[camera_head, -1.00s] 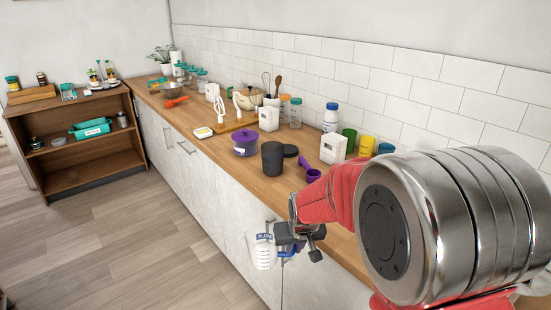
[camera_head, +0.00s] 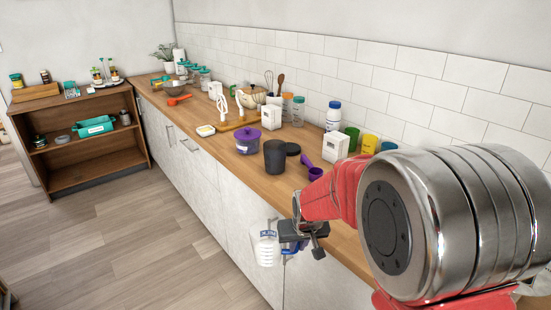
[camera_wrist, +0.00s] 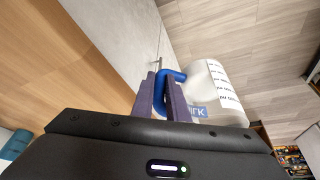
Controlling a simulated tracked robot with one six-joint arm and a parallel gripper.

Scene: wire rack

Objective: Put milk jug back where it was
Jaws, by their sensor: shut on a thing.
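The milk jug is white and translucent with a blue handle and a label. In the head view the milk jug (camera_head: 266,250) hangs in front of the cabinet doors, below the counter's front edge. My gripper (camera_head: 294,247) is just right of it. In the wrist view my gripper (camera_wrist: 155,95) is shut on the blue handle of the milk jug (camera_wrist: 215,93), whose body lies to the right of the fingers. Part of the handle is hidden by the fingers.
The wooden counter (camera_head: 222,158) holds a dark cup (camera_head: 275,157), a purple-lidded container (camera_head: 248,141), a purple scoop (camera_head: 313,169) and several other items. An open wooden shelf (camera_head: 95,170) stands at the far left. The floor (camera_head: 150,240) between is clear.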

